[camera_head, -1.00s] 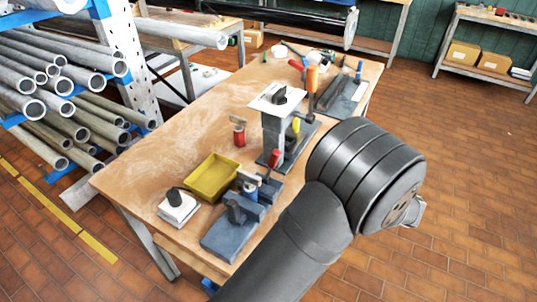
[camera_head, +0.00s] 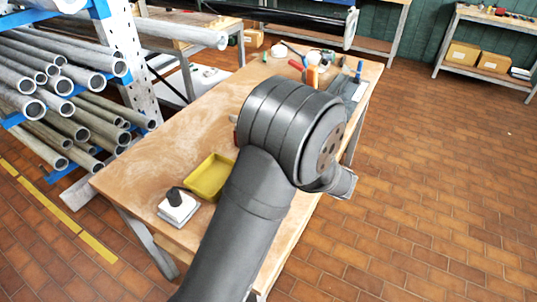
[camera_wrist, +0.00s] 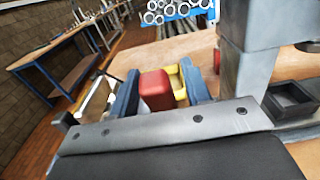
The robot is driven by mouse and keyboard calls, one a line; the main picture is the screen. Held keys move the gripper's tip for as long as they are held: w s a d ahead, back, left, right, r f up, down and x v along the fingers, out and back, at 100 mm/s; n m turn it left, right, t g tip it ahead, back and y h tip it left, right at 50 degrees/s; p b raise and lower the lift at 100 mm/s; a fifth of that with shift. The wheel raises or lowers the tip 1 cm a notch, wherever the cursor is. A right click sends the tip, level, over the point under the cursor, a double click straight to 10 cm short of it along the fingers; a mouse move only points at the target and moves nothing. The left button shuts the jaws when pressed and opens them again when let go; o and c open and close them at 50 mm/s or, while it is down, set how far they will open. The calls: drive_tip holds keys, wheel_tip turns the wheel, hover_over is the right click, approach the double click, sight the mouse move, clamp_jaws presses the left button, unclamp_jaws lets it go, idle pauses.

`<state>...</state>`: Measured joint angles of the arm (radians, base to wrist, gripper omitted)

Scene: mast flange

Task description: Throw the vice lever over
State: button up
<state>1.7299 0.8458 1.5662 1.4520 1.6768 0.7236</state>
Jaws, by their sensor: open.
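In the wrist view, the red grip of the vice lever (camera_wrist: 157,90) stands upright near the centre. My gripper (camera_wrist: 160,82) is open, with a blue finger on each side of the red grip. A gap shows at the right finger, and I cannot tell whether the left finger touches the grip. The vice body is mostly hidden below the grey bolted edge of my gripper. In the head view my own arm covers the vice and its lever, and my fingertips are out of sight.
A yellow tray (camera_head: 210,177) and a white block with a dark knob (camera_head: 177,207) are on the workbench (camera_head: 150,150), left of my arm. A grey post (camera_wrist: 250,65) stands close on the right in the wrist view. Pipes (camera_head: 75,90) fill the rack at left.

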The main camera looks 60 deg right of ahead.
clamp_jaws()
drive_tip(key=shift+s+f+t, duration=0.2)
drive_tip(key=shift+s+t, duration=0.5)
drive_tip(key=shift+t, duration=0.05)
drive_tip(key=shift+s+f+t, duration=0.25)
drive_tip(key=shift+s+t, duration=0.45)
drive_tip(key=shift+t, duration=0.1)
drive_tip(key=shift+s+f+t, duration=0.2)
drive_tip(key=shift+s+t, duration=0.5)
drive_tip(key=shift+t, duration=0.05)
unclamp_jaws()
